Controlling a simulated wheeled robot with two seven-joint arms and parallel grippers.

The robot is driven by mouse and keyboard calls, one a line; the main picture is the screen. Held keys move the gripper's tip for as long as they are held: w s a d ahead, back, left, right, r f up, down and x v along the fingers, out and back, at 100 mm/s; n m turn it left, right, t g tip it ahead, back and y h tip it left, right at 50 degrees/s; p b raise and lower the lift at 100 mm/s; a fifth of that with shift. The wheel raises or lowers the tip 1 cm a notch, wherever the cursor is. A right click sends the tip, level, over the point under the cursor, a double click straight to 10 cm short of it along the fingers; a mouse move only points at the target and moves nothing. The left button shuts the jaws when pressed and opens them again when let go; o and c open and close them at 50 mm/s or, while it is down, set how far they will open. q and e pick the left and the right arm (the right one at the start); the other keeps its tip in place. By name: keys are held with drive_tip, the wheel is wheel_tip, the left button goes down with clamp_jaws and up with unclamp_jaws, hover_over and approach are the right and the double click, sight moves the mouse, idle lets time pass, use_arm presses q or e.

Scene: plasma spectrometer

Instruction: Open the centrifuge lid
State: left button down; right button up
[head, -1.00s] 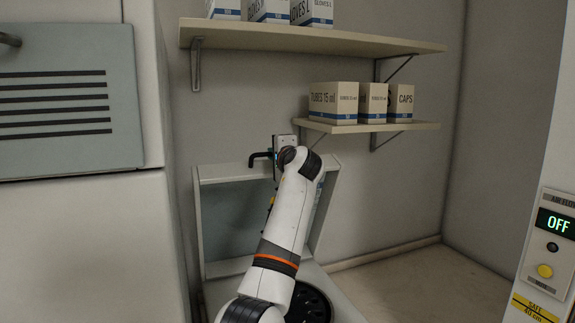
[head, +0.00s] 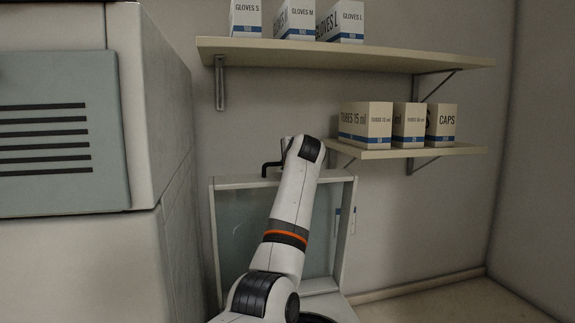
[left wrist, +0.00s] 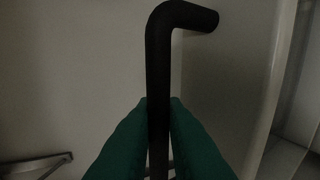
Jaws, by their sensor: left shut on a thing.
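The centrifuge lid (head: 232,235) stands raised and nearly upright, with its pale inner side towards me. Its black bent handle (head: 268,166) sticks out at the lid's top edge; it also shows in the left wrist view (left wrist: 160,55). My left gripper (left wrist: 158,108) is shut on the handle, with a green finger on each side of the bar. In the head view my arm hides most of that gripper and part of the lid. The centrifuge body (head: 340,307) shows at the bottom edge, its dark bowl mostly hidden. My right gripper is not in view.
A large grey cabinet (head: 150,120) stands close on the left. A lower shelf (head: 420,152) with boxes of tubes and caps (head: 442,125) is right of the lid. An upper shelf (head: 350,55) holds glove boxes. The bench (head: 440,302) to the right is clear.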

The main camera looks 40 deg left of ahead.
use_arm(q)
drive_tip(key=c, duration=1.8)
unclamp_jaws()
drive_tip(key=shift+f, duration=0.15)
drive_tip(key=shift+w+a, duration=0.1)
drive_tip(key=shift+d+b, duration=0.2)
drive_tip(key=shift+b, duration=0.1)
drive_tip(key=b+v, duration=0.6)
drive_tip(key=v, duration=0.5)
drive_tip(key=shift+s+d, duration=0.15)
drive_tip(key=shift+s, duration=0.2)
